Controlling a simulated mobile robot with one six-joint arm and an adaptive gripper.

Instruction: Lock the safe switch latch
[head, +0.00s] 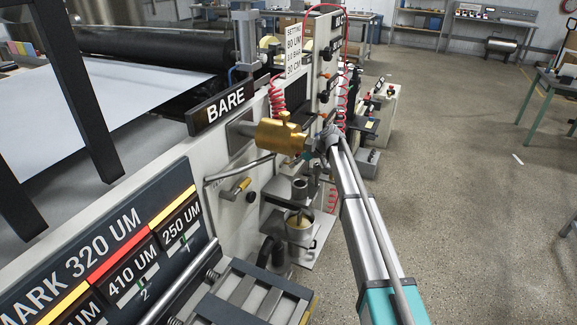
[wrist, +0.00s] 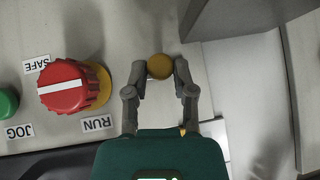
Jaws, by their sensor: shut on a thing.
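In the wrist view, a red ribbed rotary switch (wrist: 70,88) with a white stripe sits on a yellow base on the pale panel. A SAFE label (wrist: 36,64) is at its upper left and a RUN label (wrist: 97,124) at its lower right. The stripe lies nearly level in the picture. Right of the switch is a round gold knob (wrist: 160,66). My gripper (wrist: 162,70) is shut on this knob, one finger on each side. In the head view my gripper (head: 325,143) is at the machine's side, and what it holds is hidden. No part is plainly marked as a latch.
A green button (wrist: 8,102) with a JOG label is left of the red switch. A grey block (wrist: 235,15) stands above right of my gripper. In the head view a brass cylinder (head: 278,136) projects close by my gripper, and open floor (head: 460,190) lies to the right.

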